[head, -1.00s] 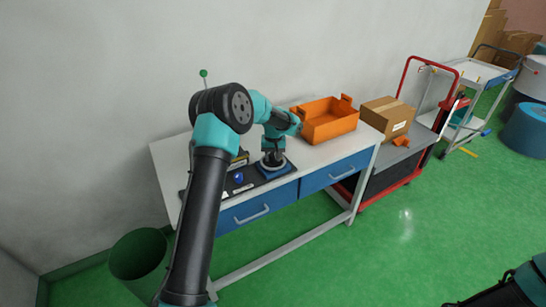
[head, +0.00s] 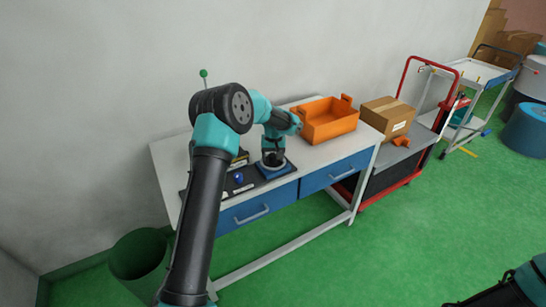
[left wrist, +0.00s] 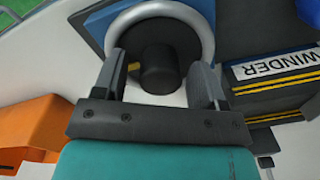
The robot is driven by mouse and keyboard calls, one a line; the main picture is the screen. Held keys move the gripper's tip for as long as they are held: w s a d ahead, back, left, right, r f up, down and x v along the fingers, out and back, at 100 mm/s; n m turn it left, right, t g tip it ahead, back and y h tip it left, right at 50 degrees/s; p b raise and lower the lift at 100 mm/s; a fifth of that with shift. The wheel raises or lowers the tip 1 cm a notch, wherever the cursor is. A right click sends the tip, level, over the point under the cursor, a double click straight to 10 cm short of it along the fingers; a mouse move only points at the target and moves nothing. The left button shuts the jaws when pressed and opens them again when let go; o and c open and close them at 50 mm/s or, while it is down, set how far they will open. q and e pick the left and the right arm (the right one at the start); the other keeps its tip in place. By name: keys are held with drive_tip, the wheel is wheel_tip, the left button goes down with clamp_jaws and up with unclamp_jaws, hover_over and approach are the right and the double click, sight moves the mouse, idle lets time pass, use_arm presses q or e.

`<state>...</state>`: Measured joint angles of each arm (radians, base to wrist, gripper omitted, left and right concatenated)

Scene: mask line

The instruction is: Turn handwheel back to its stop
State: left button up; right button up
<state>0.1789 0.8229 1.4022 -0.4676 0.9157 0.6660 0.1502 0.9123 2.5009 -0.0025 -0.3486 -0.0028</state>
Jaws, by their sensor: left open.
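The handwheel, a pale grey ring (left wrist: 161,9) around a dark hub (left wrist: 158,65), lies between and beyond my left gripper's fingers in the left wrist view. My left gripper (left wrist: 160,70) is open, one finger on each side of the hub, overlapping the ring's sides in the picture. I cannot tell whether the fingers touch the ring. In the head view my left gripper (head: 273,155) points down over the wheel on its blue base (head: 275,173), hiding most of the wheel. My right gripper is out of view.
A WINDER label (left wrist: 273,63) on a dark housing sits right of the wheel in the left wrist view. An orange crate (head: 328,128) stands on the white bench (head: 345,150). A blue knob (head: 239,178) and a green-tipped lever (head: 204,73) are left of the wheel.

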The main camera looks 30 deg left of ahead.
use_arm(q)
wheel_tip(320, 180, up, 18)
drive_tip(key=shift+d+f, duration=0.2)
drive_tip(key=shift+f, duration=0.05)
idle(0.4)
drive_tip(key=shift+w, duration=0.1)
drive_tip(key=m+h, duration=0.2)
approach(274, 155)
drive_tip(key=s+d+f, duration=0.3)
drive_tip(key=d+f, duration=0.5)
drive_tip(key=d, duration=0.1)
drive_tip(key=s+d+f+m+h, duration=0.1)
drive_tip(key=s+d+f, duration=0.5)
drive_tip(key=f, duration=0.5)
drive_tip(key=s+d+f, duration=0.2)
drive_tip(key=s+f, duration=0.1)
drive_tip(key=s, duration=0.5)
drive_tip(key=s+d+f+m, duration=0.1)
drive_tip(key=s+d+f, duration=0.1)
drive_tip(key=s, duration=0.7)
drive_tip(key=s+d+f+t+h, duration=0.1)
drive_tip(key=s+d+f, duration=0.2)
drive_tip(key=s, duration=0.6)
wheel_tip(274, 155, down, 2)
drive_tip(key=shift+s+f+m, duration=0.1)
drive_tip(key=shift+s+m, duration=0.1)
drive_tip(key=shift+m, duration=0.1)
